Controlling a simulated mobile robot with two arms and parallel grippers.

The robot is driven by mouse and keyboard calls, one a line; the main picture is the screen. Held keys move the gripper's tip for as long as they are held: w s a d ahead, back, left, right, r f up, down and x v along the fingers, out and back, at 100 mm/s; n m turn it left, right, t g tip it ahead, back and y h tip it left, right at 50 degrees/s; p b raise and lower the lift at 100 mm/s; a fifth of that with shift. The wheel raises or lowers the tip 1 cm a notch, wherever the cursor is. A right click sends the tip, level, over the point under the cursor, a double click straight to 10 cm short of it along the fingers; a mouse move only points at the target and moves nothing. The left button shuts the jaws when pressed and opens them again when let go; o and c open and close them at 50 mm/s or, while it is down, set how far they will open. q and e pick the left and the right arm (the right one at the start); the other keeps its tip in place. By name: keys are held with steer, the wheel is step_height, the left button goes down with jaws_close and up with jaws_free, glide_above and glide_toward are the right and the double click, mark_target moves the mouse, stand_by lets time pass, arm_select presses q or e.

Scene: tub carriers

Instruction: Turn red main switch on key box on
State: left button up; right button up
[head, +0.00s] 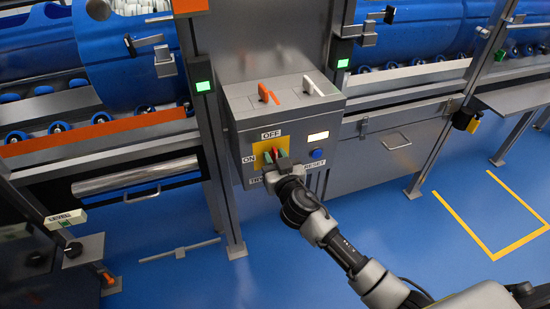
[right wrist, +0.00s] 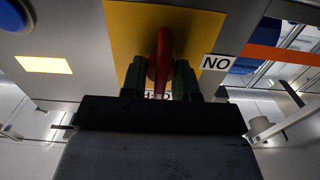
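The key box (head: 240,115) is a grey metal cabinet with a sloped top, standing between two posts. Its front has a yellow plate (head: 286,132) with the red main switch (head: 275,149). OFF is marked above the plate and ON on its left. In the right wrist view, the red switch (right wrist: 161,52) stands in line with a partly hidden label below it, away from the ON label, which appears upside down. My right gripper (head: 275,158) is at the switch, its green fingers (right wrist: 159,82) close on both sides of the red handle. My left gripper is out of view.
An orange lever (head: 268,94) and a white lever (head: 312,87) stand on the box top. A blue button (head: 317,154) and a lit display (head: 318,136) sit right of the plate. Blue tubs lie on conveyors either side. The blue floor at right is clear.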

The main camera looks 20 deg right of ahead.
steer(key=c, duration=0.3)
